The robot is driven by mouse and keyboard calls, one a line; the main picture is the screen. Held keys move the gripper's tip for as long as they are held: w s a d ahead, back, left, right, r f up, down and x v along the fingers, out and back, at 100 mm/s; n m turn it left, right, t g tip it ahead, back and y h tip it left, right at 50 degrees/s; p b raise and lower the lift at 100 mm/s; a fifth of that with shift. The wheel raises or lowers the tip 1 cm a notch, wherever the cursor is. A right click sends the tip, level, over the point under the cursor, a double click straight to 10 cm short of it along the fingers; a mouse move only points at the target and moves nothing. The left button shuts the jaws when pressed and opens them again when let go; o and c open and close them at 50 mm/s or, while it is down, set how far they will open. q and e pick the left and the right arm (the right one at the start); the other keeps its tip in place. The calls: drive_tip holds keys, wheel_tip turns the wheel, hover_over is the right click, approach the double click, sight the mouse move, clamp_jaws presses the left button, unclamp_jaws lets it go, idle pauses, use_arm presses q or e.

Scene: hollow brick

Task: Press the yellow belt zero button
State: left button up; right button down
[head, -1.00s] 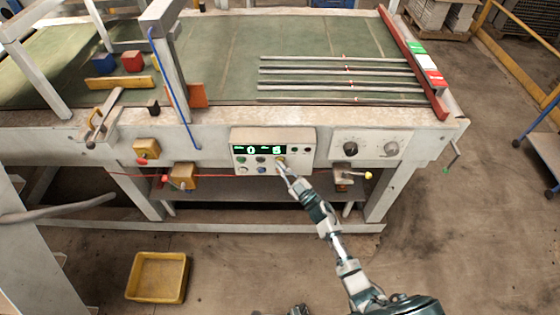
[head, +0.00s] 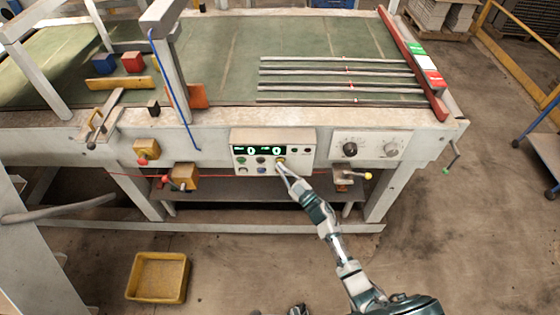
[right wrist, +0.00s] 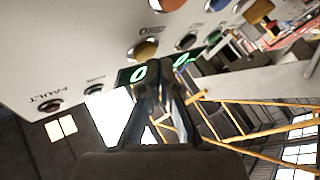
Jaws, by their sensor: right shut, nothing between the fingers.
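The green display (head: 260,150) reads 0 at left and 0 at right. My left gripper is not in view.
Other buttons sit close to the yellow one, including a green one (head: 241,161). A yellow bin (head: 157,277) stands on the floor.

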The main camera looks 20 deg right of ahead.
drive_tip(key=shift+s+a, duration=0.1)
drive_tip(key=shift+s, duration=0.25)
drive_tip(key=s+p, duration=0.1)
drive_tip(key=s, duration=0.1)
drive_tip(key=s+a+p, duration=0.1)
drive_tip(key=s, duration=0.1)
drive_tip(key=shift+s+a, duration=0.2)
drive_tip(key=shift+s, duration=0.2)
idle(0.7)
